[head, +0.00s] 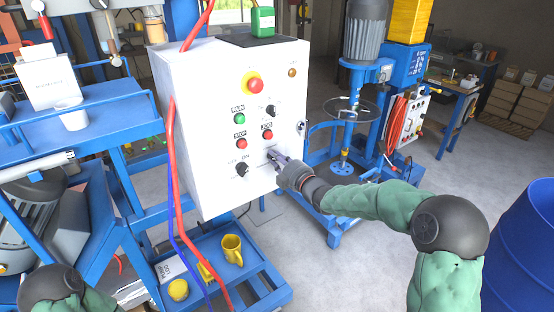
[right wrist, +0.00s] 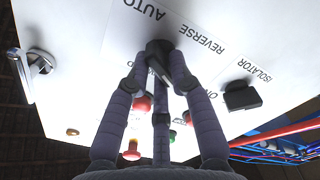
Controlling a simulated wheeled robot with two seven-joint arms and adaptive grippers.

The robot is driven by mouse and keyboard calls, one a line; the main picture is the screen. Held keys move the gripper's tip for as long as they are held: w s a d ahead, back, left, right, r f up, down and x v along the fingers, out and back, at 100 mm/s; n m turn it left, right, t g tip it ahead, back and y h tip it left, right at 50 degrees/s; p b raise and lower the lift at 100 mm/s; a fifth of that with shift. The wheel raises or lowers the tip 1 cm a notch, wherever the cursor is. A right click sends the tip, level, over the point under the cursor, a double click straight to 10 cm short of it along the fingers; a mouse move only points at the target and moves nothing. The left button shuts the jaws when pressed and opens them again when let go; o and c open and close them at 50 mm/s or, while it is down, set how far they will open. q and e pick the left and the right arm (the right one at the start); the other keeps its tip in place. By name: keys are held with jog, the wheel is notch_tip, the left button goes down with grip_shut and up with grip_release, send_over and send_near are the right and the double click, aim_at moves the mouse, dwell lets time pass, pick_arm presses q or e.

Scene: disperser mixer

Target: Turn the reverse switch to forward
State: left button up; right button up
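The reverse switch (right wrist: 158,48) is a black knob on the white control box (head: 185,100). In the right wrist view it lies beside the printed words AUTO and REVERSE; another label is mostly hidden by my fingers. My right gripper (head: 274,157) reaches the box's front from the right, at the lower row of controls. In the right wrist view its fingertips (right wrist: 160,58) are closed around the knob, one on each side. In the head view the gripper largely hides the switch. My left gripper is out of view.
The black isolator knob (head: 242,169) is left of my right gripper, and the red JOG button (head: 267,134) is just above it. A red emergency stop (head: 254,85) is higher up. Red hoses (head: 175,170) hang at the box's left.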

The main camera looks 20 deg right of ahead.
grip_shut()
jog(key=shift+m, duration=0.3)
jog(key=shift+w+d+f+m+p, duration=0.15)
jog(key=shift+m+p, duration=0.15)
jog(key=shift+m, duration=2.45)
jog(key=shift+s+d+r+m+p, duration=0.1)
jog(key=shift+m+p, duration=0.15)
jog(key=shift+m, duration=2.5)
